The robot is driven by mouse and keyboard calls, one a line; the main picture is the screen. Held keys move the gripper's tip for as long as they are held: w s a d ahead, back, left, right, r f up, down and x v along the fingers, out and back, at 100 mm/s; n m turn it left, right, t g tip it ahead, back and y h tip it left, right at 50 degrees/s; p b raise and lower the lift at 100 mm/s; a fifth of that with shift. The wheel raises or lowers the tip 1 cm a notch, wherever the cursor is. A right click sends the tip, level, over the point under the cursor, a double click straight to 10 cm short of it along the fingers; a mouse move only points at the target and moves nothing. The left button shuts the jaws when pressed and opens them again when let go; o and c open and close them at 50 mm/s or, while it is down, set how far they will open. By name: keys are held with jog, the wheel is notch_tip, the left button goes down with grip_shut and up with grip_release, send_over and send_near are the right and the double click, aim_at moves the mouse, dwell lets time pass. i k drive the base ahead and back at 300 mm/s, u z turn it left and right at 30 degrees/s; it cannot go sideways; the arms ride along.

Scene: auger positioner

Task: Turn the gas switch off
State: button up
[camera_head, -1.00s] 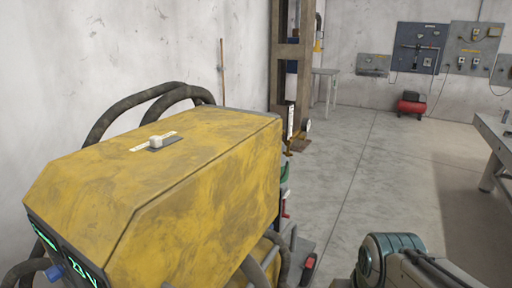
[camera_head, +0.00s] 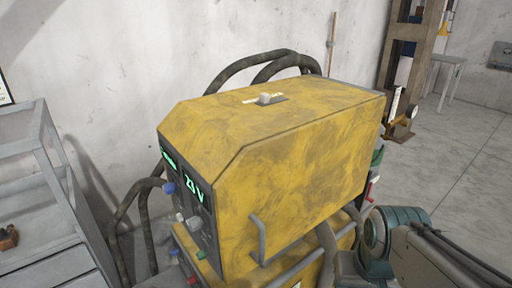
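The yellow welding machine (camera_head: 300,150) stands in the middle of the head camera view. A small white switch knob (camera_head: 264,98) sits on a dark plate on its top, beside a pale label too small to read. The front panel (camera_head: 188,200) shows green displays, one reading about 23 V, with a blue knob (camera_head: 169,188) and a white knob (camera_head: 180,217). I cannot tell from labels which control is the gas switch. Part of my arm shows at the lower right, in front of the machine's right side. My gripper is out of view.
Dark hoses (camera_head: 262,65) loop behind the machine and down its left side. A grey metal shelf (camera_head: 50,200) stands at the left. A brown post (camera_head: 413,70) stands at the back right. Open concrete floor (camera_head: 465,180) lies at the right.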

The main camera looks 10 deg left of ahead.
aim_at(202, 254)
jog(key=z, duration=0.2)
jog(key=k, duration=0.15)
jog(key=u, duration=0.7)
jog(key=i, duration=0.4)
jog(key=z, duration=0.7)
jog(key=k, duration=0.95)
jog(key=u, duration=1.1)
jog(key=i, duration=0.5)
jog(key=z, duration=0.05)
